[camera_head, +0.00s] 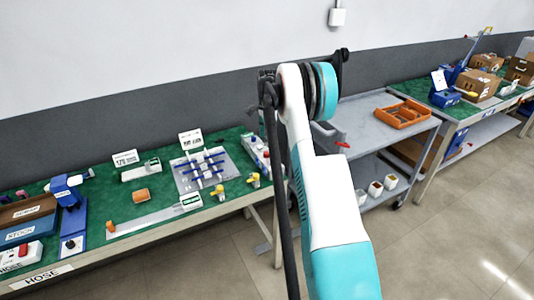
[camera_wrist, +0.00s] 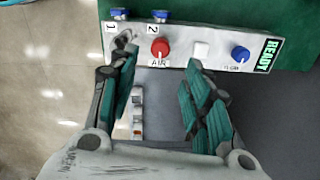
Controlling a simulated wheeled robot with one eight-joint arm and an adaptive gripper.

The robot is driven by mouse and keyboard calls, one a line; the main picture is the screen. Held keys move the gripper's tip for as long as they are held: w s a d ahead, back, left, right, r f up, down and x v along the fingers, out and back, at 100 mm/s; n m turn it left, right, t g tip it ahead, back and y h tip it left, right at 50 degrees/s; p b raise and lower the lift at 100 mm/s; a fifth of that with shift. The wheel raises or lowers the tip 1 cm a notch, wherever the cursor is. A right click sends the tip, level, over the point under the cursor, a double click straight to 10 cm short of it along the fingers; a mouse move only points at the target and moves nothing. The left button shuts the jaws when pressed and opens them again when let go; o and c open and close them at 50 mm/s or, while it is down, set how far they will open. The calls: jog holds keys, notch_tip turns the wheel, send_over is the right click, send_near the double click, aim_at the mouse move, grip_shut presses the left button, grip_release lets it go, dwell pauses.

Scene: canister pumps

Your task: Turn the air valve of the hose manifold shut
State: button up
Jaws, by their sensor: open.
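The hose manifold (camera_wrist: 182,65) is a light panel on a green surface, across the top of the wrist view. Its air valve is a red round knob (camera_wrist: 160,47) above the label "AIR". My gripper (camera_wrist: 162,66) is open, with one dark-teal finger on each side of the knob's line. The knob shows between the fingertips, and I cannot tell how far below them it lies. Nothing is between the fingers. The left finger covers part of the panel near the number 1. In the head view my arm hides the gripper.
Beside the red knob are a white square button (camera_wrist: 201,50), a blue knob (camera_wrist: 240,54) and a green READY display (camera_wrist: 267,55). Blue fittings (camera_wrist: 160,15) stand along the back edge. A grey cart (camera_head: 365,118) with an orange tray (camera_head: 402,114) stands right of the green bench (camera_head: 100,182).

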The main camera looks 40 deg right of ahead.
aim_at(267, 152)
notch_tip(267, 152, down, 8)
jog(key=shift+w+f+b, duration=0.1)
jog(key=shift+b, duration=0.9)
grip_shut()
